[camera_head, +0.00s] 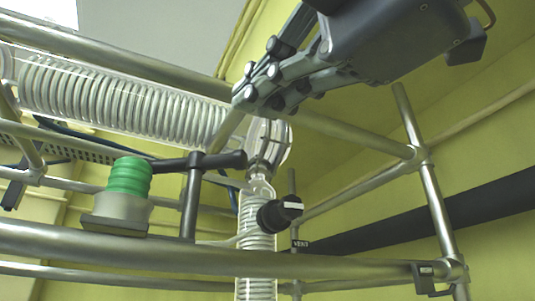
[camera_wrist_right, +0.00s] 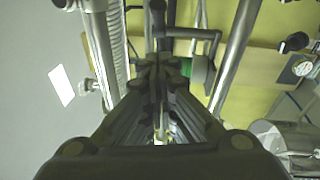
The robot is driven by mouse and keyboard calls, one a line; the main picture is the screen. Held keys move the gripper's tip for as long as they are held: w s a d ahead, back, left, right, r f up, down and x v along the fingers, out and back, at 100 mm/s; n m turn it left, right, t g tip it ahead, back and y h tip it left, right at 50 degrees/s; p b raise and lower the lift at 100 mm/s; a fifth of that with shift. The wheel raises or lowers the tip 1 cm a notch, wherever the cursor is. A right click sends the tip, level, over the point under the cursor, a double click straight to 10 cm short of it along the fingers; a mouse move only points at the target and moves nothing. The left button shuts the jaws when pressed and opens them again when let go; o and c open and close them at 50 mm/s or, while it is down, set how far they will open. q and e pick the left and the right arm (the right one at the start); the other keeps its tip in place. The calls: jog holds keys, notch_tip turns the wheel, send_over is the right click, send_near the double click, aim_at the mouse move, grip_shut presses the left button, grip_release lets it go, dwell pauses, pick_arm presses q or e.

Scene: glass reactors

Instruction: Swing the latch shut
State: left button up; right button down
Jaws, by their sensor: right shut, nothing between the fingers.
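My right gripper (camera_head: 249,90) comes in from the top right in the head view. Its fingers are closed together and empty, and they appear in front of the upper metal rail. In the right wrist view the closed fingers (camera_wrist_right: 160,72) point away, with nothing between them. A black lever (camera_head: 218,160) sits on a dark upright post below the fingertips in the head view, apart from them. A black bent bar (camera_wrist_right: 192,34) shows just beyond the fingers in the wrist view. I cannot tell for certain which part is the latch. My left gripper is not in view.
A green ribbed cap (camera_head: 130,176) stands left of the lever. A glass coil condenser (camera_head: 115,100) slopes behind, and a glass column (camera_head: 257,220) with a black knob (camera_head: 279,212) stands right of it. Metal rails (camera_head: 200,245) cross in front.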

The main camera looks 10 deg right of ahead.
jog(key=p, duration=0.5)
send_near(214, 160)
jog(key=a, duration=0.3)
jog(key=w+p, duration=0.1)
jog(key=w+d+p, duration=0.1)
jog(key=w, duration=0.1)
jog(key=shift+w+d+r, duration=0.15)
jog(key=shift+w+r, duration=0.05)
jog(key=shift+w, duration=0.1)
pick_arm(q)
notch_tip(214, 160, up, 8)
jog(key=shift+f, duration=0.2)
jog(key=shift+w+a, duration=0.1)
